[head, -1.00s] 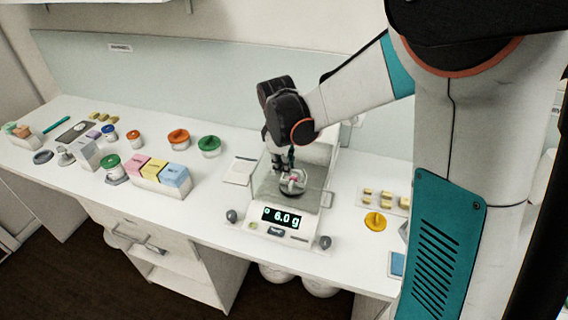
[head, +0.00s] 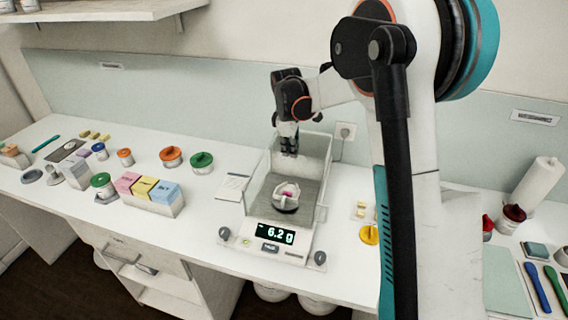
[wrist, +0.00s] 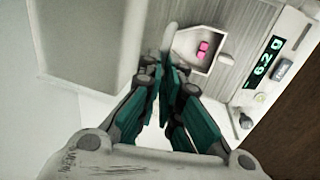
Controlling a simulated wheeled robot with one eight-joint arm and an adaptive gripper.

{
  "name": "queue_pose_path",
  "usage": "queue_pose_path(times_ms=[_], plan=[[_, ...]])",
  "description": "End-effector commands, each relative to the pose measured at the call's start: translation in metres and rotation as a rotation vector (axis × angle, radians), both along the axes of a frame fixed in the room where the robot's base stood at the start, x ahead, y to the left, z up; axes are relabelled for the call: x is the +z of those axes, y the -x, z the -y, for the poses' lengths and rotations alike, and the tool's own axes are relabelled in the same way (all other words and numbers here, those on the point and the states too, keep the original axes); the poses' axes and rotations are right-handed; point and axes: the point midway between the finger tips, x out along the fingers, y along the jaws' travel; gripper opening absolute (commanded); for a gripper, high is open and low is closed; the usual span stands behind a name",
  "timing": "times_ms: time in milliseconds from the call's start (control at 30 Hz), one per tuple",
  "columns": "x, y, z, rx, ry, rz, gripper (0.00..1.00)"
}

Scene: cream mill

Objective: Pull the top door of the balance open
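The balance (head: 241,240) stands on the white counter, its lit display reading about 6.2 g. Its clear-walled chamber holds a small white dish (head: 286,190) with something pink inside, also visible in the wrist view (wrist: 203,49). The top door's pane is hard to make out; the dish shows clearly from above. My gripper (head: 288,152) is at the rear part of the chamber, behind the dish. In the wrist view its teal fingers (wrist: 167,72) are nearly together. A pale rounded bar (wrist: 169,37) shows just past the tips; I cannot tell if they grip it.
Colored boxes (head: 146,190) and lidded jars (head: 171,156) stand left of the balance. A yellow round item (head: 369,234) lies to its right. A wall socket (head: 344,131) is behind. A paper roll (head: 542,187) stands far right.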

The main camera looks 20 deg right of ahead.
Motion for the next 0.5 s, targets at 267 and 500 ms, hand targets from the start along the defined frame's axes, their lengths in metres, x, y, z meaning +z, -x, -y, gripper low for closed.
queue_pose_path(times_ms=[267,500], plan=[[-0.0031,-0.0095,0.0079,-0.001,-0.001,-0.002,0.28],[-0.0029,-0.0095,0.0075,-0.001,-0.001,-0.002,0.28]])
